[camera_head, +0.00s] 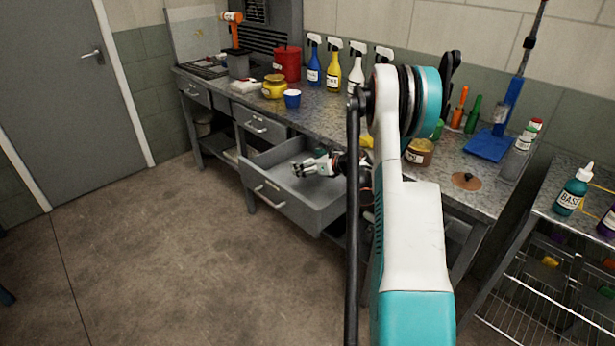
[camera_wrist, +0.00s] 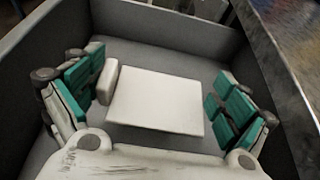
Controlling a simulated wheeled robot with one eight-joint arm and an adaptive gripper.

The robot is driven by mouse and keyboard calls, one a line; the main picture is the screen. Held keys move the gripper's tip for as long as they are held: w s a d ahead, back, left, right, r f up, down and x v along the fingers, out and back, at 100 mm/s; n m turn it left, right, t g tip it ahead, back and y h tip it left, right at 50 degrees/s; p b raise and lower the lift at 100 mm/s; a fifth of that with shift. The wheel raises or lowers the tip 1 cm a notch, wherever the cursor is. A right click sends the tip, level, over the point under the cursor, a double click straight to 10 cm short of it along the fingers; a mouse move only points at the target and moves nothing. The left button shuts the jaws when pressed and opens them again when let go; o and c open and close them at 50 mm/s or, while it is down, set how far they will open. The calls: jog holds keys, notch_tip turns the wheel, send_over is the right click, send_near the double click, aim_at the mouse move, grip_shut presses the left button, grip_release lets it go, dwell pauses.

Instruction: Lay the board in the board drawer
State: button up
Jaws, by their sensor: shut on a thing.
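The drawer (camera_head: 285,207) stands pulled out from the workbench, and its grey inside walls (camera_wrist: 165,22) fill much of the wrist view. My gripper (camera_head: 303,168) is inside the drawer's opening. In the wrist view a flat white board (camera_wrist: 158,98) lies between my two green-padded fingers (camera_wrist: 165,98), and my gripper is shut on it. The board is over the drawer floor; I cannot tell whether it touches the floor. In the head view I cannot make out the board.
The workbench top (camera_head: 325,105) carries a red pot (camera_head: 287,63), a yellow pot (camera_head: 274,87), a blue cup (camera_head: 292,98) and several spray bottles. A wire rack (camera_head: 520,290) stands at the right. The floor (camera_head: 190,250) in front of the drawer is clear.

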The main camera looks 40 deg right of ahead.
jog(key=shift+f+b, duration=0.8)
jog(key=shift+f, duration=1.4)
jog(key=shift+f, duration=0.65)
jog(key=o, duration=0.7)
jog(key=shift+r, duration=0.1)
jog(key=shift+r, duration=0.25)
jog(key=a+p+v, duration=0.1)
jog(key=p+v, duration=0.2)
jog(key=v, duration=0.9)
jog(key=shift+d+r, duration=0.3)
jog(key=shift+d, duration=0.1)
